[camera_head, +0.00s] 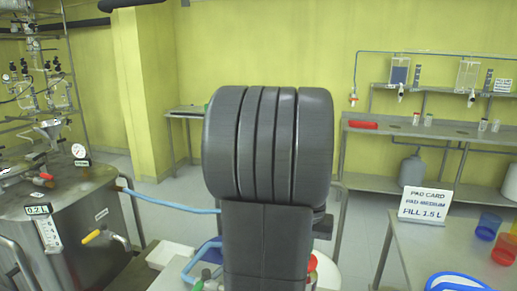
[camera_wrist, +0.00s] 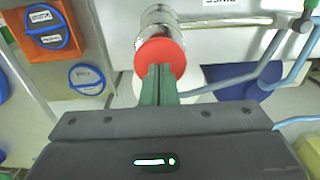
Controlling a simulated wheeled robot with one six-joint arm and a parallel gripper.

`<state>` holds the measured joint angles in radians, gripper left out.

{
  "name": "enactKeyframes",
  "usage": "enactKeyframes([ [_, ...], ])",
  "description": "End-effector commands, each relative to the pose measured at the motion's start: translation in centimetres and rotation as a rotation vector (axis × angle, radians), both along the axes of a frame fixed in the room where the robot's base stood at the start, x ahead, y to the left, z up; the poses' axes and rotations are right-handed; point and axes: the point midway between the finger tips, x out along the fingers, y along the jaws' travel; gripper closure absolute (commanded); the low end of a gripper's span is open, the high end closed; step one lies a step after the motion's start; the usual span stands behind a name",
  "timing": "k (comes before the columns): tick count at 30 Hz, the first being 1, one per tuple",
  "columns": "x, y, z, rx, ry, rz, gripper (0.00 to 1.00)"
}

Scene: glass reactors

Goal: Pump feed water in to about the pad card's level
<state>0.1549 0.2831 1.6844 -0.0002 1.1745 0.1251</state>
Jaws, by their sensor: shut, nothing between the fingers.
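The steel vessel (camera_head: 75,225) at the left carries a display (camera_head: 38,210) reading 0.2 L. A light blue hose (camera_head: 165,205) runs from the vessel's side toward the middle, behind my arm. In the wrist view, my gripper (camera_wrist: 160,72) is shut and empty. Its fingertips overlap a red round cap (camera_wrist: 160,52) on a silver cylinder (camera_wrist: 160,18); I cannot tell whether they touch it. In the head view my arm hides the gripper.
Blue and red cups (camera_head: 488,227) and a blue basket (camera_head: 455,283) are on the right bench. A long bench (camera_head: 450,131) with bottles runs along the back right.

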Motion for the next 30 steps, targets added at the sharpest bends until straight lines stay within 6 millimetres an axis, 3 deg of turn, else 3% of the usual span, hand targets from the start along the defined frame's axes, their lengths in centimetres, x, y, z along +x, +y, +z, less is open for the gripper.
enactKeyframes([
  [5, -0.1, 0.0, 0.8, 0.001, 0.004, 0.000, 1.00],
  [21, 0.0, 0.0, 8.4, 0.000, 0.001, 0.000, 1.00],
  [30, 0.0, 0.0, 8.6, 0.000, 0.000, 0.000, 1.00],
])
